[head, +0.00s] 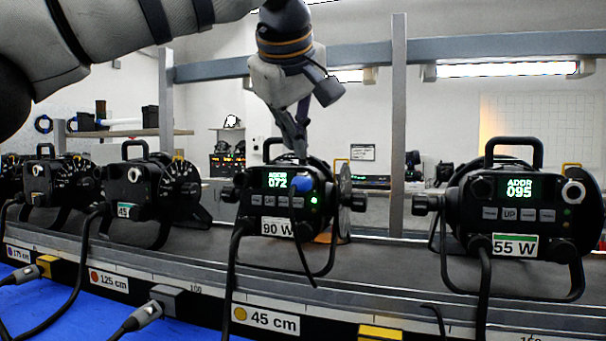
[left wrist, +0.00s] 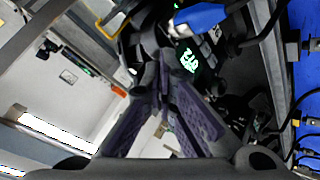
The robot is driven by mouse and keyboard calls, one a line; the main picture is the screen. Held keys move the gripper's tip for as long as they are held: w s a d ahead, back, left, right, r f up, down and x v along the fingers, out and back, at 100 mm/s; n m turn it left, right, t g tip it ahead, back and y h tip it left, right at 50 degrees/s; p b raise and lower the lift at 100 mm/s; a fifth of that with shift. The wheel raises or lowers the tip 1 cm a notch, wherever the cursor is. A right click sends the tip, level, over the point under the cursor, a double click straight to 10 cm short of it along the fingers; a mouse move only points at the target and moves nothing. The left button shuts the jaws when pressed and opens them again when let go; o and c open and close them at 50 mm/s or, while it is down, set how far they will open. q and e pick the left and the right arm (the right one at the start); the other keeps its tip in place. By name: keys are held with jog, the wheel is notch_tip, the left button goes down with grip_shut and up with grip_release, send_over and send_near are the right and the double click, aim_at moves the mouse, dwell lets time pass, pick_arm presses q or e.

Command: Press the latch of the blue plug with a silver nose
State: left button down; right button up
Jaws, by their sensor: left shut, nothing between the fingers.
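The blue plug (head: 300,184) sits in the upper right of the back panel of the par can (head: 280,212) labelled 90 W, whose display reads 072. In the left wrist view the blue plug (left wrist: 202,17) is at the top, with a small pale metallic patch by its left end. Its latch cannot be made out. My left gripper (head: 301,154) points down just above the plug, shut and empty. In the left wrist view its closed fingertips (left wrist: 158,62) are below and left of the plug; contact cannot be told. My right gripper is not in view.
A 55 W par can (head: 517,246) stands to the right, and another par can (head: 142,203) to the left. They stand along a grey rail (head: 385,262) with distance labels. Black cables hang in front. A grey upright post (head: 398,125) rises behind.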

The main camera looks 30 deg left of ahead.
pick_arm(q)
jog(key=shift+s+f, duration=0.1)
jog(key=shift+f, duration=0.35)
dwell(1.1)
jog(key=shift+f, duration=0.4)
jog(key=shift+f, duration=0.4)
dwell(0.6)
jog(key=shift+r, duration=0.8)
jog(key=shift+r, duration=2.5)
